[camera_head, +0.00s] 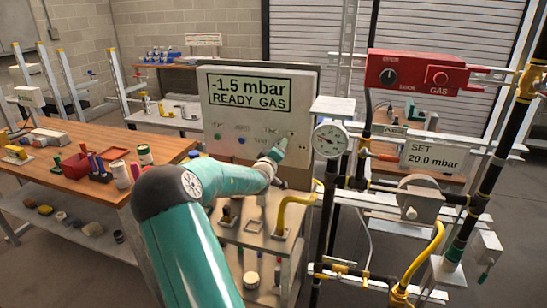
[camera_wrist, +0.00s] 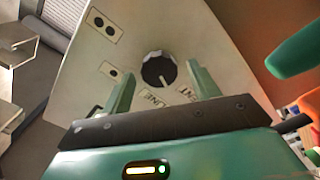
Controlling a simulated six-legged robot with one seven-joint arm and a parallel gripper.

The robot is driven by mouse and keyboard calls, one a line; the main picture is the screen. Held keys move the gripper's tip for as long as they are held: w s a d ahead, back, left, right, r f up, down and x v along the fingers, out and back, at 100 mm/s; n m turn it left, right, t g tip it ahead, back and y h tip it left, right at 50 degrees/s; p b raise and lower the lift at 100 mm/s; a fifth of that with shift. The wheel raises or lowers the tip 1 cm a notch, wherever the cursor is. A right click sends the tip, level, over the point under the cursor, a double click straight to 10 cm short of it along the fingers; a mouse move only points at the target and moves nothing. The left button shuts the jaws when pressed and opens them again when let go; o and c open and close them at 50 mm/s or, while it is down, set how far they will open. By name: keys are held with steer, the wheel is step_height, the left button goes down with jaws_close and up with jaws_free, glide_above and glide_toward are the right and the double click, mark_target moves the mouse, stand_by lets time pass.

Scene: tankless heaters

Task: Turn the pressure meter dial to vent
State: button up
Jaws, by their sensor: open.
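The pressure meter (camera_head: 220,104) is a pale panel with a screen reading "-1.5 mbar READY GAS"; its panel face also fills much of the wrist view (camera_wrist: 190,35). Its dial (camera_wrist: 158,69) is a dark round knob with a pale pointer line, pointing down in the wrist view between two partly hidden labels. One label seems to end in "ENT", the other in "LINE". My gripper (camera_wrist: 160,88) is open, its two green fingers on either side of the dial, a little below it in the picture. I cannot tell whether they touch it. In the head view my gripper (camera_head: 277,150) is at the panel's lower right.
A round gauge (camera_head: 330,140) and dark pipes stand just right of the panel. A red gas box (camera_head: 420,72) and a "SET 20.0 mbar" display (camera_head: 432,157) are further right. A wooden bench (camera_head: 130,145) with tools is at left.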

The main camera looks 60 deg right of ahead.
steer(key=s+a, duration=0.2)
steer(key=a, duration=1.1)
steer(key=shift+a, duration=0.15)
